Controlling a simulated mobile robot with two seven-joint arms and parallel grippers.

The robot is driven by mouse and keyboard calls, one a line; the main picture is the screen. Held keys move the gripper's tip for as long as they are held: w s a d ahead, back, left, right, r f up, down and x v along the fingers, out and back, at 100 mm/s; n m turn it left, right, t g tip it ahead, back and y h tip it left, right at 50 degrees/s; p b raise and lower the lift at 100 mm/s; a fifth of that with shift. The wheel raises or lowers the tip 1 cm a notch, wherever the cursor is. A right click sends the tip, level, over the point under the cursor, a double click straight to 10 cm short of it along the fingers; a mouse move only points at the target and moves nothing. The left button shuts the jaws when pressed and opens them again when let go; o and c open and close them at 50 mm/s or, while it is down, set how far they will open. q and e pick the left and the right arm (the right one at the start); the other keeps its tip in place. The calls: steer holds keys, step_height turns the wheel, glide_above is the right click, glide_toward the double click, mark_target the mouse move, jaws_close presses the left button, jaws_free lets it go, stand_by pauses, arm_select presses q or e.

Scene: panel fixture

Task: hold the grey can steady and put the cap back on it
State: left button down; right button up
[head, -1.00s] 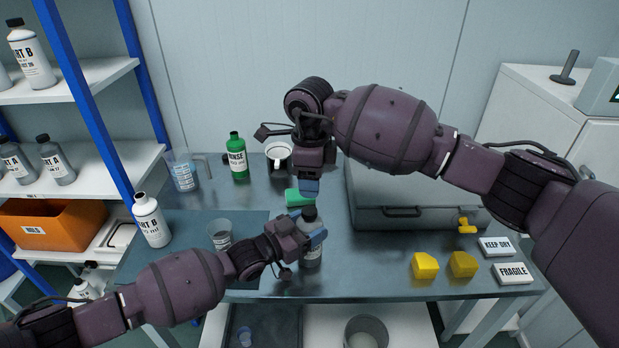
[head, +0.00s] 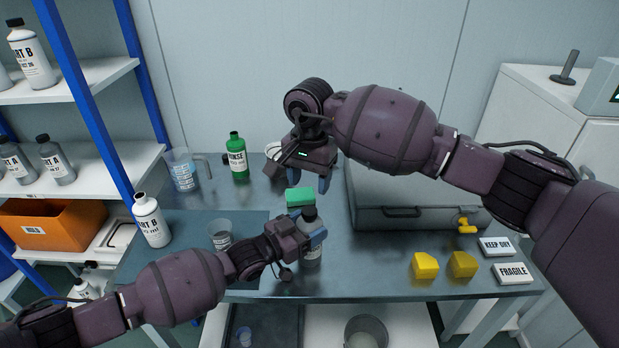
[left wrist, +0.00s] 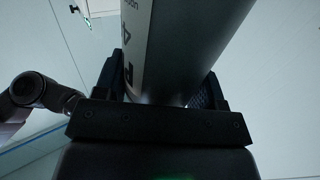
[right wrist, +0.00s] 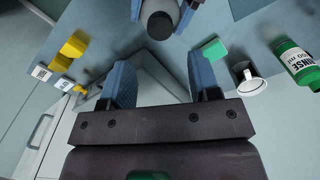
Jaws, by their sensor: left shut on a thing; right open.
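The grey can (head: 312,250) stands upright on the bench near its front edge. A dark round cap (head: 309,213) shows on its top; the cap also shows from above in the right wrist view (right wrist: 160,25). My left gripper (head: 306,226) is shut around the upper part of the can. In the left wrist view the can's body (left wrist: 190,45) with its printed label lies between the fingers. My right gripper (head: 299,178) is open and empty, behind and above the can. In the right wrist view the cap lies beyond the open fingertips (right wrist: 161,72), apart from them.
A green block (head: 299,197) lies behind the can. A cup (head: 220,236) and a white bottle (head: 151,222) are to the left. A green rinse bottle (head: 237,158) and a jug (head: 183,170) stand behind. A grey case (head: 420,218) and yellow blocks (head: 425,266) are right.

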mark_target(310, 210)
steer(key=shift+n, duration=0.3)
steer(key=shift+f, duration=4)
